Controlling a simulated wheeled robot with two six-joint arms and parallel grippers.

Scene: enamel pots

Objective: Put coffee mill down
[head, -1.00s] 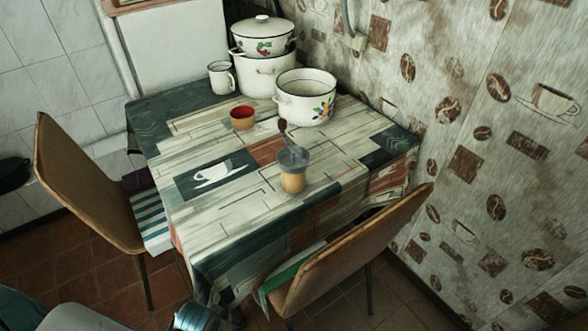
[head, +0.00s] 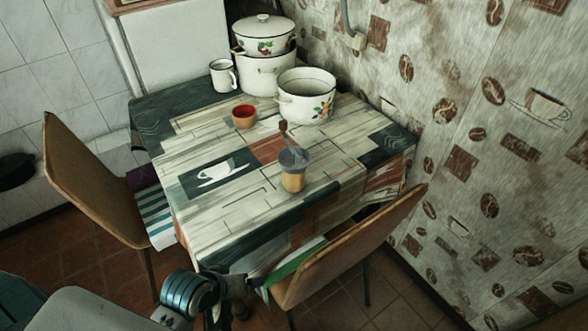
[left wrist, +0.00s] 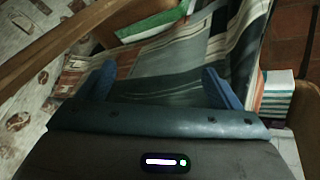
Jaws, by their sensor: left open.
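The coffee mill (head: 293,180) stands upright on the table near its front right side, with a yellowish base, a grey top and a dark-knobbed crank. Nothing holds it. My left gripper (head: 240,286) is low at the table's front edge, apart from the mill and to its lower left. In the left wrist view the two blue fingers of my left gripper (left wrist: 163,85) are spread wide with nothing between them. They face the hanging tablecloth (left wrist: 165,68); the mill does not show there. My right gripper is in neither view.
On the table (head: 225,210) stand a red-brown bowl (head: 244,117), a white mug (head: 223,76), an open enamel pot (head: 306,103) and stacked pots (head: 263,75) at the back. Chairs stand at left (head: 95,180) and front right (head: 350,245). The left front tabletop is clear.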

